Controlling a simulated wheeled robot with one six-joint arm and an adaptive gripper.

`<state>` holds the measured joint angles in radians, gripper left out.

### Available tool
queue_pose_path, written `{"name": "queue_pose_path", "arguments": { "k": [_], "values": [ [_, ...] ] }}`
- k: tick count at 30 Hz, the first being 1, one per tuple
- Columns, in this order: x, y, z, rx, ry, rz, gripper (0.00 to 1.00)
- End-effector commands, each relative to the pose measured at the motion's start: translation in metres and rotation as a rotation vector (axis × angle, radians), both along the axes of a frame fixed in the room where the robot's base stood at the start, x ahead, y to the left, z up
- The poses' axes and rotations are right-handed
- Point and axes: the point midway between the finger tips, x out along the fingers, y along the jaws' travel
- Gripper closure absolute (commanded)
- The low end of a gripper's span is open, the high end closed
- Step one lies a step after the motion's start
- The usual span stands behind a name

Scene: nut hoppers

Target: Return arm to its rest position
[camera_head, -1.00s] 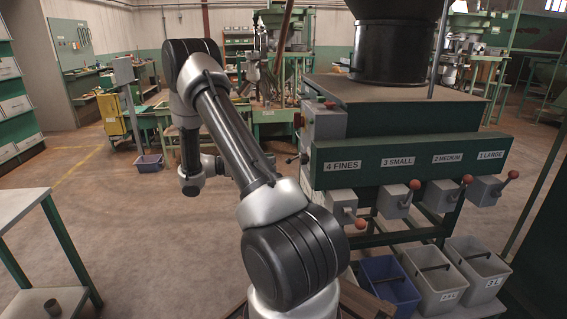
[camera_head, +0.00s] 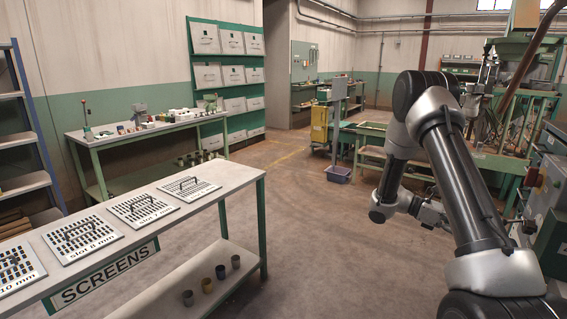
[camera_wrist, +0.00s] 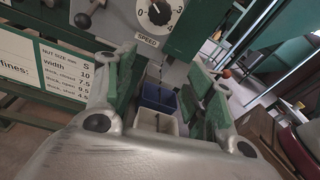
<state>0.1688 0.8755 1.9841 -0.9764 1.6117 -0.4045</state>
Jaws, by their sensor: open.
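My arm (camera_head: 460,180) is raised and bent at the right of the head view. My gripper (camera_head: 432,212) is small and partly hidden behind the arm there. In the wrist view my gripper (camera_wrist: 165,72) is open, its two green-padded fingers spread apart, with nothing held between them. A blue bin (camera_wrist: 158,97) and a pale bin (camera_wrist: 155,121) show farther off in the gap between the fingers. A speed dial (camera_wrist: 159,12) on a grey box is above the fingers.
The screens table (camera_head: 258,176) with slotted plates stands at left. A workbench (camera_head: 150,129) and a drawer cabinet (camera_head: 228,75) are behind it. Open floor (camera_head: 310,235) lies between the table and my arm. A nut-size sign (camera_wrist: 40,65) shows at left in the wrist view.

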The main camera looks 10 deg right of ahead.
Motion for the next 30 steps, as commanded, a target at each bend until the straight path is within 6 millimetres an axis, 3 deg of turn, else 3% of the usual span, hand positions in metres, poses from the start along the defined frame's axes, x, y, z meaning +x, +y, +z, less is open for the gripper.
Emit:
{"name": "queue_pose_path", "arguments": {
  "k": [3,8,21,30],
  "values": [
    [-0.039,0.02,-0.019,0.051,-0.132,-0.126,0.46],
    [-0.069,0.054,-0.006,0.093,-0.376,-0.285,0.46],
    [-0.116,0.16,0.077,0.25,-1.105,-0.666,0.46],
    [-0.149,0.216,0.136,0.462,-1.513,-0.805,0.46]
  ]
}}
